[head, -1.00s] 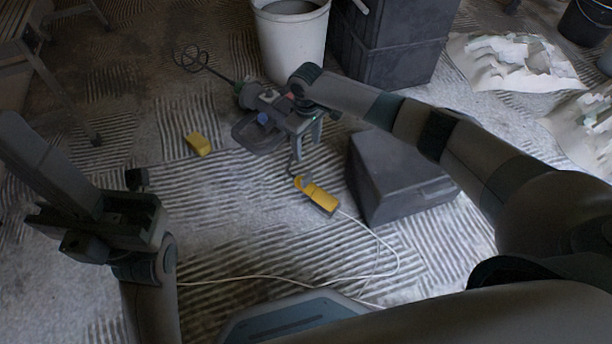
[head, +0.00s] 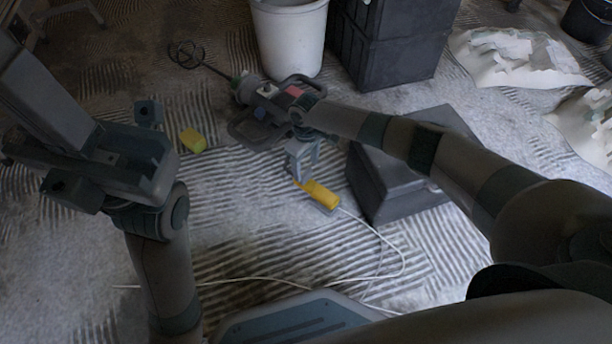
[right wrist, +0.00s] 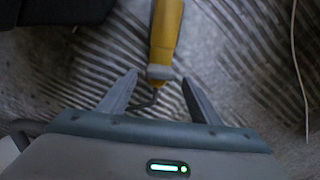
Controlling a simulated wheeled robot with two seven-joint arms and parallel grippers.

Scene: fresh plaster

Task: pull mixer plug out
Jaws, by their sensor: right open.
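The mixer (head: 262,98), with a wire whisk (head: 185,55), lies on the floor in the head view. A yellow connector (head: 321,195) lies in front of it, a white cable leaving its near end. In the right wrist view the connector (right wrist: 165,32) ends in a grey collar (right wrist: 160,72) with a dark bent cord. I cannot clearly tell plug from socket. My right gripper (head: 302,158) is open over its far end; its fingers (right wrist: 158,92) stand either side of the cord, holding nothing. My left gripper (head: 105,155) is raised at the left, its jaws unclear.
A dark case (head: 400,170) stands close right of the connector. A white bucket (head: 290,40) and stacked dark boxes (head: 392,45) stand behind. A yellow-green block (head: 193,140) lies left of the mixer. The white cable (head: 402,262) loops across the front floor. Crumpled sheets (head: 515,60) lie right.

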